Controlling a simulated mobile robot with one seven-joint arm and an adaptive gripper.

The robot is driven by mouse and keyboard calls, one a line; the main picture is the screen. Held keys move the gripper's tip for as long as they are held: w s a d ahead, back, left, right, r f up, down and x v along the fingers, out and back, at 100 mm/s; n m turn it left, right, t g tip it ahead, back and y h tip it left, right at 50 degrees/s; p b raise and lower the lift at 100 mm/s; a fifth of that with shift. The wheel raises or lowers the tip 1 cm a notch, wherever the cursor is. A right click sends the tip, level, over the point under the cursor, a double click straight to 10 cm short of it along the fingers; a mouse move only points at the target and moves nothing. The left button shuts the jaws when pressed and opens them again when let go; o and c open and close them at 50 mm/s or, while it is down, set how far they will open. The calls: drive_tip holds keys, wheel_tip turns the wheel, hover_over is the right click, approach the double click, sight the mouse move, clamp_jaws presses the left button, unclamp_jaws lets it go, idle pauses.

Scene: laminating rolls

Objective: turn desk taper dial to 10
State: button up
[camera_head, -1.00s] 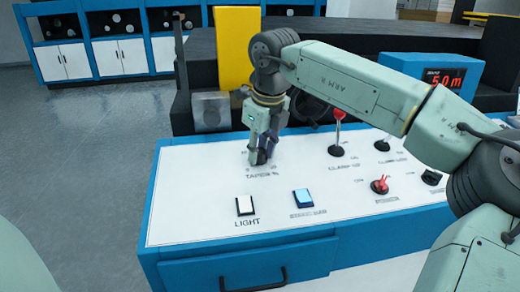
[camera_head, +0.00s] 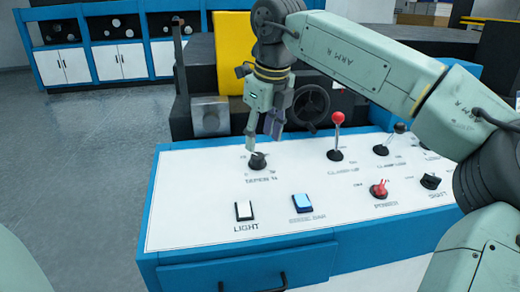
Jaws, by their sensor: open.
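The taper dial (camera_head: 257,161) is a small black knob on the white desk panel (camera_head: 200,215), at its back left. Lettering too small to read surely sits around and below it, so I cannot tell its setting. My gripper (camera_head: 263,142) points down just above the dial, with its fingers apart and nothing between them. One fingertip hangs close over the dial; I cannot tell whether it touches.
A white light switch (camera_head: 244,210), a blue switch (camera_head: 302,203), a red power switch (camera_head: 379,189) and a black shaft knob (camera_head: 430,181) lie nearer. A handwheel (camera_head: 309,105) is behind.

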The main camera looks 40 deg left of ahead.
drive_tip(key=v, duration=0.6)
drive_tip(key=shift+s+f, duration=0.1)
drive_tip(key=shift+f, duration=0.05)
idle(0.3)
